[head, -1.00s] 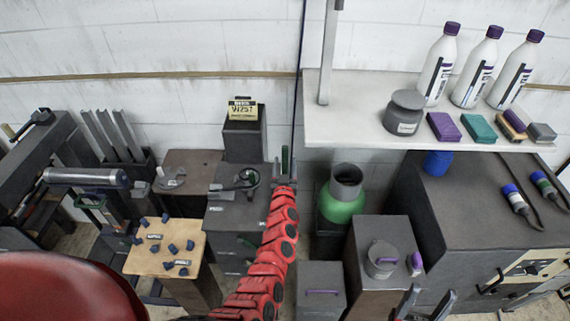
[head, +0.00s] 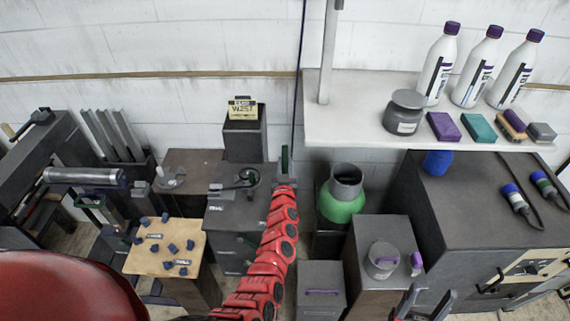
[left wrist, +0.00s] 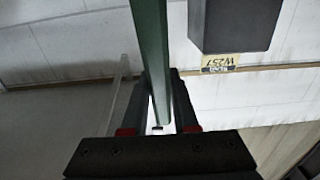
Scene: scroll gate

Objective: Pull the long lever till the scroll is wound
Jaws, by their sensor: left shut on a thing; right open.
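The long green lever (head: 285,156) stands upright near the middle of the head view, beside a dark cabinet. My left gripper (head: 284,172) is at the lever, at the end of my red arm. In the left wrist view the green lever (left wrist: 150,45) runs down between the two dark fingers of my left gripper (left wrist: 162,78), which is shut on it. My right gripper (head: 422,298) is open and empty at the bottom edge of the head view. I cannot make out the scroll in either view.
A dark post with a yellow W257 label (head: 242,110) stands behind the cabinet (head: 235,215). A wooden board with blue knobs (head: 165,250) is at left. A green canister (head: 342,203) is just right of my left arm. A white shelf (head: 350,110) holds bottles.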

